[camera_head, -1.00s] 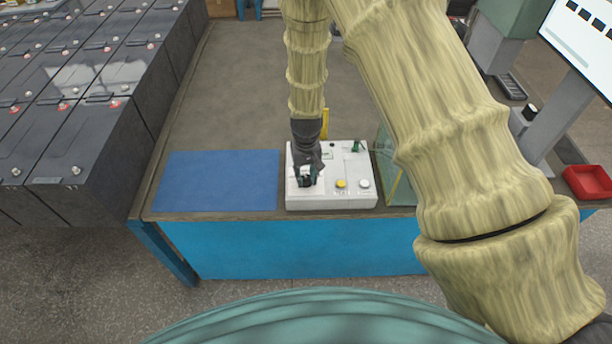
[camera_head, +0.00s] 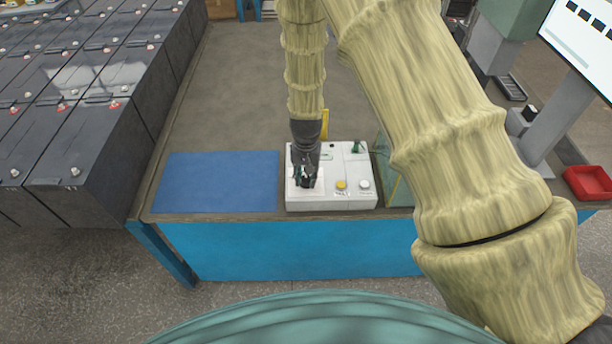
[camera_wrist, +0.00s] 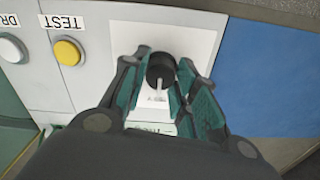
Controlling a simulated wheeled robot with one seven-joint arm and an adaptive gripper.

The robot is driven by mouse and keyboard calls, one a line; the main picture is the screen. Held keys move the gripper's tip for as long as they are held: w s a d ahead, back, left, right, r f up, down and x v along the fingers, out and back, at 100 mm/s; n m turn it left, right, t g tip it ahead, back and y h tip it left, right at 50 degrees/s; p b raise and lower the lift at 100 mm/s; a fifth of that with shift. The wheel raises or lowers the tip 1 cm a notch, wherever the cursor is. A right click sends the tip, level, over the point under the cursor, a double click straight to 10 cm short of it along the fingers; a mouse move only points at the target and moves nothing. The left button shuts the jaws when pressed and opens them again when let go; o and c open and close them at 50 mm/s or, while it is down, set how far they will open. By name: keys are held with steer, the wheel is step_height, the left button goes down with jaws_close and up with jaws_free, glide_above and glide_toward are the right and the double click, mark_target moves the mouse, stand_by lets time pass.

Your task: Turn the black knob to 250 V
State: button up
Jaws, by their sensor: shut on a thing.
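The black knob (camera_wrist: 161,68) is on a white square of the panel, with a light pointer line on it. My gripper (camera_wrist: 160,78) has its two teal fingers on either side of the knob, shut on it. In the head view my gripper (camera_head: 306,180) is at the left part of the white tester box (camera_head: 330,201) and hides most of the knob. The scale marks around the knob are mostly hidden or too small to read, so I cannot tell which voltage it points at.
A yellow TEST button (camera_wrist: 68,52) and a white button (camera_wrist: 12,48) are beside the knob. A blue mat (camera_head: 218,182) lies left of the box. A clear-walled screen (camera_head: 398,185) stands right of it. A red tray (camera_head: 588,183) is at far right.

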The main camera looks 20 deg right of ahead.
mark_target(306, 178)
steer(key=o, duration=1)
step_height(306, 178, up, 12)
stand_by(0.3)
stand_by(0.5)
